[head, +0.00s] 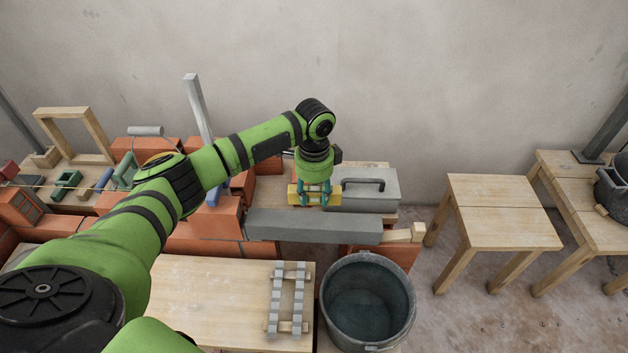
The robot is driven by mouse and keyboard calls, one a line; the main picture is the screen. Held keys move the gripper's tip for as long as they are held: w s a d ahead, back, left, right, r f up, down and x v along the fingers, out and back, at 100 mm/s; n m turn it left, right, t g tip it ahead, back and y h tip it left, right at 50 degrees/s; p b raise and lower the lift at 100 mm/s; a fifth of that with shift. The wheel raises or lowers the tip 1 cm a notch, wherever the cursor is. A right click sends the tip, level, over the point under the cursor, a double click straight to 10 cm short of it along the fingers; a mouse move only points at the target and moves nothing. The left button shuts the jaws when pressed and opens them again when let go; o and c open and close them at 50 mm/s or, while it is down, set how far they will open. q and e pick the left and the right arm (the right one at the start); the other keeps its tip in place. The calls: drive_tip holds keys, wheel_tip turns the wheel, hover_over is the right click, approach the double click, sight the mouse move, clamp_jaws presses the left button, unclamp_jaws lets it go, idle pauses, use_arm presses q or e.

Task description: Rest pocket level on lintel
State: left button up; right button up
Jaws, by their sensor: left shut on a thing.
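The grey lintel (312,228) lies level across the gap in the orange brick wall, its right end on bricks. The yellow pocket level (301,199) is at the lintel's back edge in the picture. My left gripper (318,195) points down and is shut on the level, its fingers partly covering it. I cannot tell whether the level is touching the lintel or is held above or behind it. My right gripper is not in view.
A wooden block (418,232) sits at the lintel's right end. A dark bucket (367,303) and a plank table (215,297) are in front. A wooden stool (500,210) stands right.

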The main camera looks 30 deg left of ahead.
sight(314, 203)
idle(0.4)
use_arm(q)
drive_tip(key=shift+r+p, duration=0.1)
drive_tip(key=shift+p, duration=0.35)
drive_tip(key=shift+f, duration=0.2)
wheel_tip(314, 203, down, 6)
drive_tip(key=b, duration=0.3)
drive_tip(key=shift+r, duration=0.1)
drive_tip(key=shift+f+p, duration=0.2)
drive_tip(key=shift+p, duration=0.15)
drive_tip(key=shift+f, duration=0.25)
drive_tip(key=shift+f, duration=0.2)
